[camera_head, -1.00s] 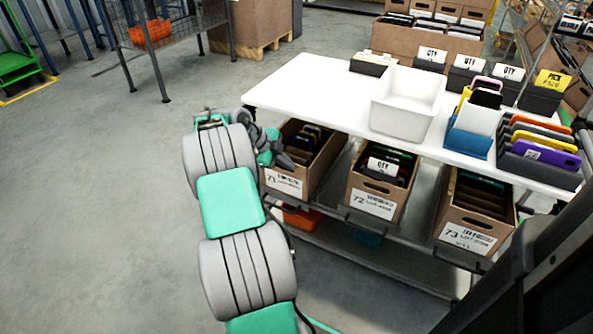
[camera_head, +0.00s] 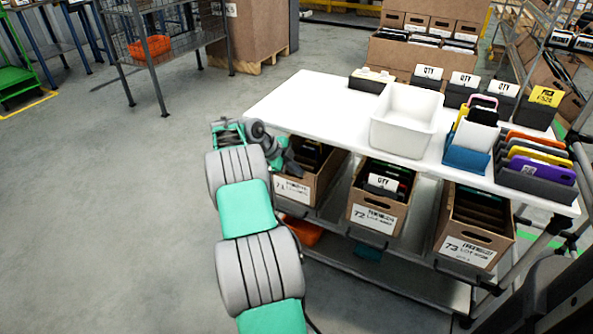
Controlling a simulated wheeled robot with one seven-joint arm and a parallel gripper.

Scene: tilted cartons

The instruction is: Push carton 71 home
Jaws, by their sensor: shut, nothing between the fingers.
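Carton 71 (camera_head: 296,191) is a brown cardboard box with a white label, at the left end of the shelf under the white table top. Dark items show inside it. My gripper (camera_head: 290,169) is dark grey and shut, with nothing in it. It is at the carton's near left upper edge and overlaps it in the picture; I cannot tell whether it touches. My arm hides the carton's left side. Carton 72 (camera_head: 374,217) and carton 73 (camera_head: 466,251) stand to its right on the same shelf.
The white table top (camera_head: 300,98) overhangs the cartons and bears a white bin (camera_head: 405,120) and card holders. An orange bin (camera_head: 300,230) sits on the lower shelf. A wire rack (camera_head: 160,45) stands at the back left. The floor at left is clear.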

